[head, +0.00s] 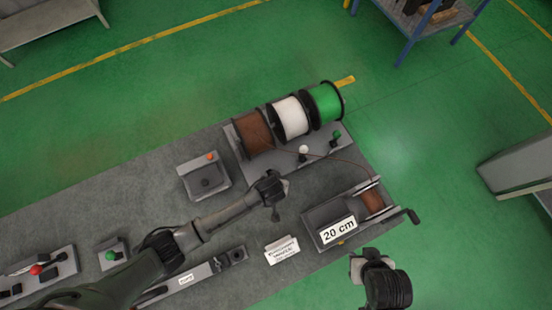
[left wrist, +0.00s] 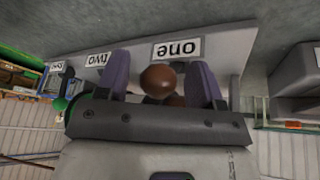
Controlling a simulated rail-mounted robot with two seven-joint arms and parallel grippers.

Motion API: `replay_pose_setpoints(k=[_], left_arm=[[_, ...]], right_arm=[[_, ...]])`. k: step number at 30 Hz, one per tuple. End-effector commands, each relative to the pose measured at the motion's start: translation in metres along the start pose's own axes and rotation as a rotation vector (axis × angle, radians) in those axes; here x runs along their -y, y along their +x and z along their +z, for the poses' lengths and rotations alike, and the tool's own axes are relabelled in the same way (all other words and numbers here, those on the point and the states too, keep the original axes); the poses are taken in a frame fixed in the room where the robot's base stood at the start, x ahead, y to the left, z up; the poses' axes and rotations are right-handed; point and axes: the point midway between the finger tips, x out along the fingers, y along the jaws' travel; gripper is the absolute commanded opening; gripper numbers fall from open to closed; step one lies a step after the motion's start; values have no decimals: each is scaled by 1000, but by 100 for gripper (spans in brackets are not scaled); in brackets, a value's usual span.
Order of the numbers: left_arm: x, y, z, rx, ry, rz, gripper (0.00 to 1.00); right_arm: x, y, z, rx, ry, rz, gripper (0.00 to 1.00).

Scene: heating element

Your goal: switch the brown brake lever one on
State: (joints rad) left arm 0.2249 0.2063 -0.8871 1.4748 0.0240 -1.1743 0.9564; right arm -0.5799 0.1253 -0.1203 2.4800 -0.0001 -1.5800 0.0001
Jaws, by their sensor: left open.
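In the left wrist view, the brown ball knob of the brown brake lever one (left wrist: 157,79) sits between the two purple fingers of my open left gripper (left wrist: 162,84). Gaps show on both sides, so it is not clamped. The plate marked "one" (left wrist: 178,49) reads upside down just beyond the knob. In the head view my left gripper (head: 272,190) is over the near left end of the spool stand (head: 236,162) and hides the brown knob. My right gripper (head: 368,262) is off the table's near right edge; its jaw state is unclear.
The white lever (head: 303,149) and green lever (head: 337,135) stand to the right along the same stand. Brown, white and green spools (head: 289,117) are behind them. A winder marked "20 cm" (head: 338,230) and a small sign (head: 282,250) lie nearer on the grey table.

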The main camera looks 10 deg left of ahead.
Motion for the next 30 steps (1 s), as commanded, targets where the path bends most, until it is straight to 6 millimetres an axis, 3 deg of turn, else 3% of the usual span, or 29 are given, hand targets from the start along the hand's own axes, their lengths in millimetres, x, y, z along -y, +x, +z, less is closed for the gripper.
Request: replay_pose_setpoints(k=[4,22,30], left_arm=[[0,0,0,0,0,0,59],[0,0,0,0,1,1,2],[0,-3,-2,18,-5,12,0]], right_arm=[[-1,0,0,0,-2,1,43],[2,0,-1,-1,8,-6,43],[2,-6,-2,-1,9,-7,43]])
